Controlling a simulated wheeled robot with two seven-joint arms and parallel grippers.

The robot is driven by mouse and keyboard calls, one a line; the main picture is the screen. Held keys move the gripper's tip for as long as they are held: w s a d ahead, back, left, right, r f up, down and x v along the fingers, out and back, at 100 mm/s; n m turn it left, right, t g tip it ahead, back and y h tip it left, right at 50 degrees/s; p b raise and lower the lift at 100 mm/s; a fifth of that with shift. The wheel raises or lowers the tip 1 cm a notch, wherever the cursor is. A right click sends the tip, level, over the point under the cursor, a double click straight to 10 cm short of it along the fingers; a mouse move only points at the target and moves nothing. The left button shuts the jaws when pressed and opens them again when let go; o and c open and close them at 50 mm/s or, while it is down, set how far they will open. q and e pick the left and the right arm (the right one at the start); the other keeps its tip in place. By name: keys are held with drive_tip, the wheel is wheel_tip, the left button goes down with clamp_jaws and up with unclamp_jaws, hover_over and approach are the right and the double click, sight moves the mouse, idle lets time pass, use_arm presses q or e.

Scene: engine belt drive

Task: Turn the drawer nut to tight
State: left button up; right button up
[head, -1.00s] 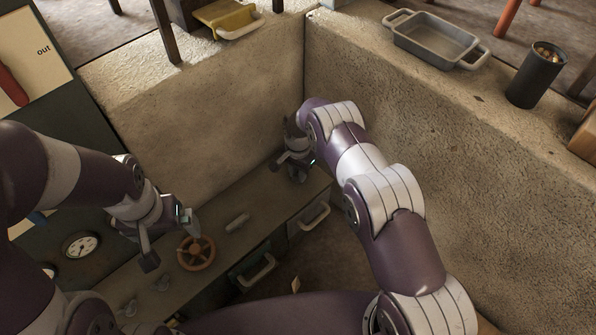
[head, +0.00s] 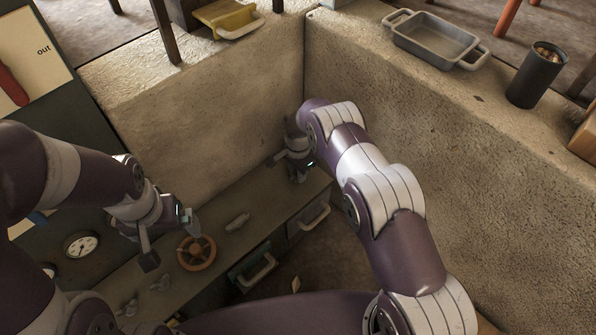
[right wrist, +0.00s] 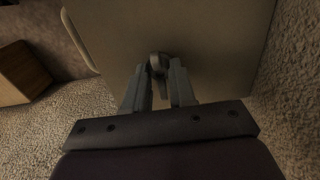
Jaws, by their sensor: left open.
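In the right wrist view a small grey rounded nut (right wrist: 157,62) stands out from a flat pale panel. The fingertips of my right gripper (right wrist: 160,72) flank it closely, one on each side, and appear shut on it. In the head view my right gripper (head: 293,160) is low at the back corner of the bench, and the nut is hidden there. My left gripper (head: 170,238) is open and empty, with its fingers spread above the bench beside the brown handwheel (head: 196,253).
A grey wing-shaped piece (head: 237,221) is on the bench top, between the handwheel and my right gripper. Drawer handles (head: 314,216) line the bench front. A rough concrete wall (head: 440,150) runs close on the right, with a grey tray (head: 435,40) and dark cup (head: 538,75) on top.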

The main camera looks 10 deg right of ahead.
drive_tip(key=o, duration=0.4)
wheel_tip(320, 180, up, 13)
drive_tip(key=p, duration=0.5)
drive_tip(key=shift+f+p, duration=0.15)
drive_tip(key=shift+p, duration=0.2)
